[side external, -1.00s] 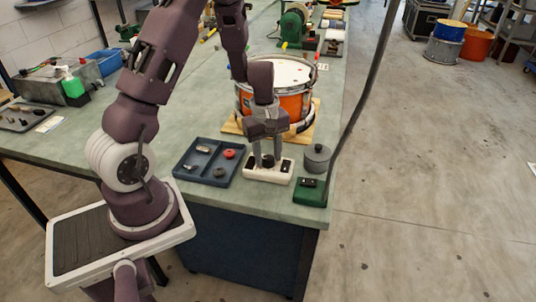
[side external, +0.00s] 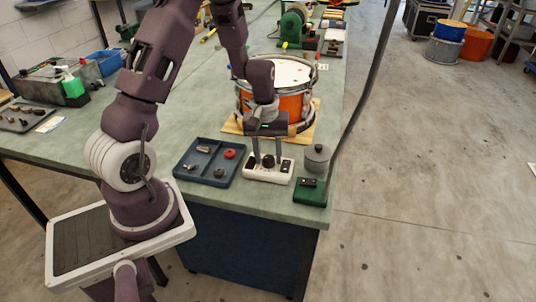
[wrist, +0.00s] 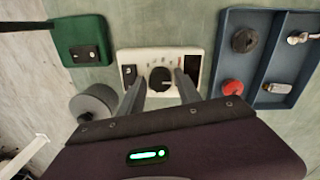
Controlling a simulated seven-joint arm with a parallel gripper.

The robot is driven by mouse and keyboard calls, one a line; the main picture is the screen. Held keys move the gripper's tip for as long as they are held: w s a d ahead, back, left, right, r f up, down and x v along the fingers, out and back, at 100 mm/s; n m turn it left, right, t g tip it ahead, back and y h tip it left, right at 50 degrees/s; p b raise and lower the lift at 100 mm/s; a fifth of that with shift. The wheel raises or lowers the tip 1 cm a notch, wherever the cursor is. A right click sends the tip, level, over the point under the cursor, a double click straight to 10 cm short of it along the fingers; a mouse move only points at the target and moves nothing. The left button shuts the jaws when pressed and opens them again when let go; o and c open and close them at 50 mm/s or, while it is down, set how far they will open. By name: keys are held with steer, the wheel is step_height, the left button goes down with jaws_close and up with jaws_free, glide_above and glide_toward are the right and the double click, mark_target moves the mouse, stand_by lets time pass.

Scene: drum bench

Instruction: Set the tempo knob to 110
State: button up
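The tempo knob (wrist: 160,81) is a round black dial on a white box (wrist: 129,57). A pale mark on the knob points roughly right in the wrist view; the scale print around it is too small to read. In the side view the white box (side external: 256,176) sits near the bench's front edge, with the knob (side external: 268,161) partly hidden by my fingers. My gripper (wrist: 160,86) is open, pointing down, one finger on each side of the knob. I cannot tell whether either finger touches it. My gripper also shows in the side view (side external: 267,160).
A blue tray (side external: 208,178) with small parts lies left of the box. A green box (side external: 310,192) with a black switch and a grey lidded pot (side external: 317,158) stand to the right. An orange drum (side external: 291,103) stands behind on a wooden board.

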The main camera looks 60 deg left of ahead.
mark_target(267, 158)
steer(key=r, duration=0.7)
steer(key=shift+s+a, duration=0.15)
steer(key=shift+s, duration=0.05)
steer(key=shift+r, duration=0.2)
steer(key=s+d+r+m+t, duration=0.2)
steer(key=s+d+r+m, duration=0.25)
steer(key=d+r, duration=0.6)
steer(key=s+d+r+m+t, duration=0.1)
steer(key=s+d+r+m, duration=0.1)
steer(key=s, duration=0.4)
steer(key=s+d+r+m+t, duration=0.2)
steer(key=s+r+m, duration=0.2)
steer(key=s, duration=0.3)
steer(key=shift+s+d+r+m, duration=0.25)
steer(key=shift+d+r+m, duration=0.1)
steer(key=shift+r, duration=0.2)
steer(key=shift+c, duration=0.4)
